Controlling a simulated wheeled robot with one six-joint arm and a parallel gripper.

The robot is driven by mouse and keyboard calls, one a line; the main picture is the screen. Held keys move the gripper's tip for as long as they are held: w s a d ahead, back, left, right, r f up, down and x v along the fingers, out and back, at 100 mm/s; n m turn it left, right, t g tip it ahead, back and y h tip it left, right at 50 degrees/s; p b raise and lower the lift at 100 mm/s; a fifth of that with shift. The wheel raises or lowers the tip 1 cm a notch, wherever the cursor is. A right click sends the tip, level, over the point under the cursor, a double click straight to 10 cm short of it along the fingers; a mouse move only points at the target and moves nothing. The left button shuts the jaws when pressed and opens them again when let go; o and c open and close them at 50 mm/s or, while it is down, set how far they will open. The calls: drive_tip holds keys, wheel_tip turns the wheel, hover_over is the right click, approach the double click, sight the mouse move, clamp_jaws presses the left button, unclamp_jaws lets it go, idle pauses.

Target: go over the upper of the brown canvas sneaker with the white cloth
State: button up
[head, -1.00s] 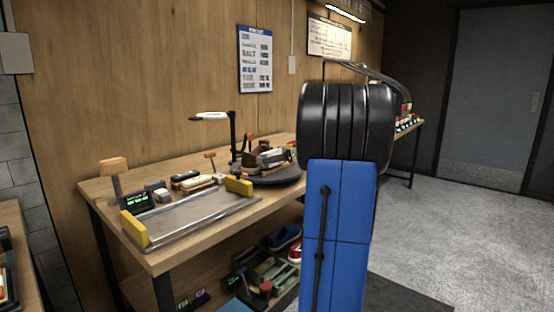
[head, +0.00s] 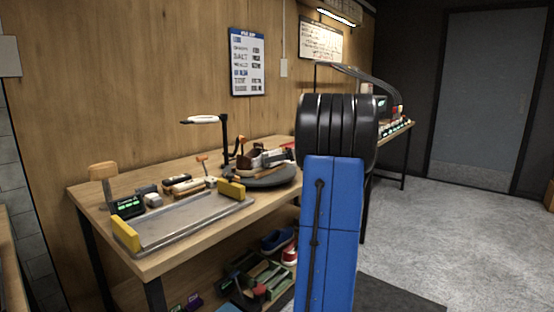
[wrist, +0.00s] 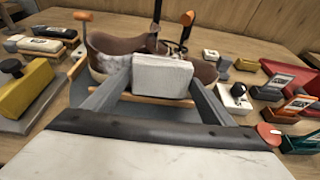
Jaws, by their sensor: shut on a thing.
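The brown canvas sneaker (wrist: 108,48) stands behind my gripper in the wrist view, with its toe or heel showing to the right of the cloth. In the head view it (head: 244,163) is small and partly hidden at the turntable. The white cloth (wrist: 164,68) is a folded block between the grey fingers of my gripper (wrist: 163,86), which is shut on it. The cloth is in front of the sneaker's side and covers its middle. I cannot tell whether they touch. My blue and black arm covers part of the bench in the head view.
The sneaker is at a round dark turntable (head: 268,181) on the wooden bench. A black post with a white-tipped arm (head: 204,119) rises beside it. A metal tray (head: 180,220) with yellow end blocks lies at the front left. Brushes (wrist: 40,45) and small blocks crowd around. Shoes lie on the shelf below.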

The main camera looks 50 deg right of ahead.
sight(253, 164)
drive_tip(key=shift+w+d, duration=0.15)
drive_tip(key=shift+d, duration=0.7)
drive_tip(key=shift+s+a, duration=0.15)
drive_tip(key=shift+a, duration=0.9)
drive_tip(key=shift+s+a, duration=0.1)
drive_tip(key=shift+a, duration=0.9)
drive_tip(key=shift+a+f, duration=0.1)
drive_tip(key=shift+a, duration=3.75)
drive_tip(key=shift+w, duration=0.1)
drive_tip(key=shift+d, duration=0.1)
drive_tip(key=shift+w+d, duration=0.25)
drive_tip(key=shift+d, duration=1.65)
drive_tip(key=shift+w+d, duration=0.25)
drive_tip(key=shift+d, duration=1.65)
drive_tip(key=shift+w+d, duration=0.25)
drive_tip(key=shift+d, duration=1.65)
drive_tip(key=shift+s+a+f, duration=0.1)
drive_tip(key=shift+s+a, duration=0.05)
drive_tip(key=shift+a, duration=2.8)
drive_tip(key=shift+s+a, duration=0.1)
drive_tip(key=shift+a, duration=2.8)
